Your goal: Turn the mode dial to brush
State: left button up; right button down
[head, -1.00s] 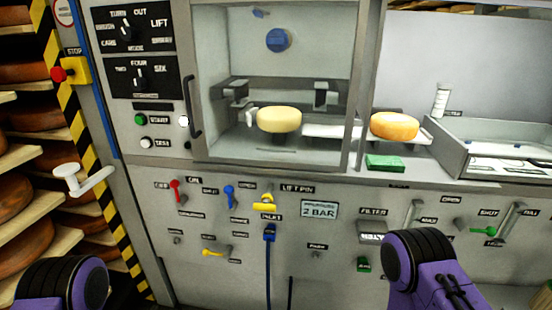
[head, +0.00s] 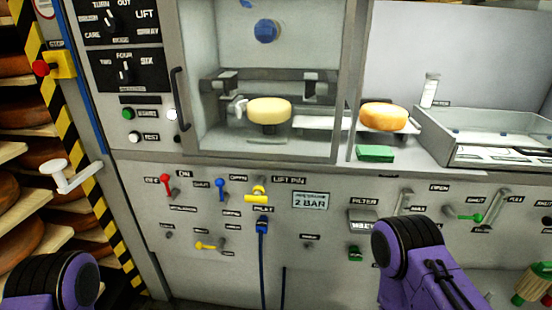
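The mode dial (head: 110,18) is a black knob with a white pointer on a black plate at the upper left of the machine. Labels around it include TURN, OUT, LIFT, BRUSH, CARE and SPRAY; the view's top edge nearly cuts the plate. The pointer tilts to the upper left, roughly toward TURN. Below it is a second dial (head: 124,72) marked TWO, FOUR, SIX. My purple and black arms show at the lower left and lower right, both well below the dial. Neither gripper's fingers are in the frame.
A cheese wheel (head: 269,110) sits inside the cabinet behind a door with a dark handle (head: 180,98). Another cheese (head: 384,117) lies to the right. A red stop button (head: 41,68), a white crank (head: 68,176) and several coloured levers are around. Cheese shelves stand at far left.

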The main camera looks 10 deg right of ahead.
aim_at(112, 24)
jog(key=k, duration=0.5)
jog(key=u, duration=1.8)
jog(key=i, duration=1.15)
jog(key=z, duration=2.25)
